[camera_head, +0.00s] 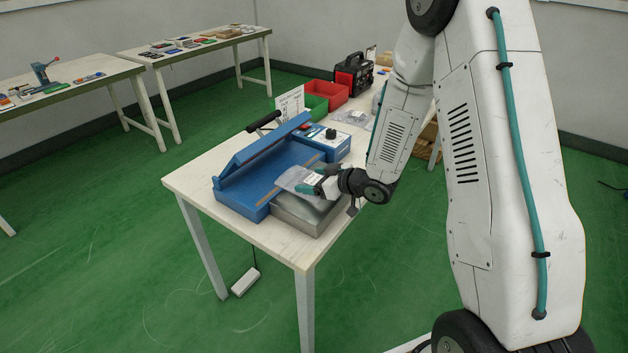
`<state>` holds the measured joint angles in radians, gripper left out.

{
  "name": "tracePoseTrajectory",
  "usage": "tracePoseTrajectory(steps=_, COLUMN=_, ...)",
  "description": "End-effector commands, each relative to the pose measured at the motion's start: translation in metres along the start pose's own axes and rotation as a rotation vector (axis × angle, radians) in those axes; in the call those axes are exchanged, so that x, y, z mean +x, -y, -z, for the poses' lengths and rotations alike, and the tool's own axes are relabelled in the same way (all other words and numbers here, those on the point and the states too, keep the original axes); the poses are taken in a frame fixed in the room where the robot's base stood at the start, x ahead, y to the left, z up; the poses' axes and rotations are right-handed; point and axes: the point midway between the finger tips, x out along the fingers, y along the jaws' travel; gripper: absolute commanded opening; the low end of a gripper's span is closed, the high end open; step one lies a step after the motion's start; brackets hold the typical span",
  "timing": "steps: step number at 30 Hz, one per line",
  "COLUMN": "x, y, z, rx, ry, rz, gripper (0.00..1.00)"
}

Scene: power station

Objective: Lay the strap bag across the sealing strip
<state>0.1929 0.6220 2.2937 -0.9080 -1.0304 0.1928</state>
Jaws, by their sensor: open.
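A clear bag (293,177) with a white label lies at the front of the blue heat sealer, its far end over the brownish sealing strip (268,197). Whether it lies flat on the strip is too small to tell. The sealer's blue lid (262,147) is raised, with a black handle at its far side. My gripper (309,188) is open at the bag's near right edge, above the grey metal support (308,213). The fingertips are small here, and the gripper hides part of the bag's near end.
The sealer stands on a white table (200,172). Behind it are a printed sign (290,104), green and red bins (328,93), more clear bags (351,117) and a black-and-red machine (353,75). Two other tables with small items stand at the back left.

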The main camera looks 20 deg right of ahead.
Motion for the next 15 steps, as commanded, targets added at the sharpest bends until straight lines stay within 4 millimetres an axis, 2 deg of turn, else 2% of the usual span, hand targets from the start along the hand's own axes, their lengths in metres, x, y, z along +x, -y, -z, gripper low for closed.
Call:
tracePoseTrajectory(steps=5, x=-0.018, y=-0.001, z=0.002, rx=0.001, ry=-0.001, rz=-0.003, gripper=0.78)
tracePoseTrajectory(steps=15, x=-0.090, y=-0.001, z=0.003, rx=-0.001, ry=-0.001, rz=-0.005, gripper=0.78)
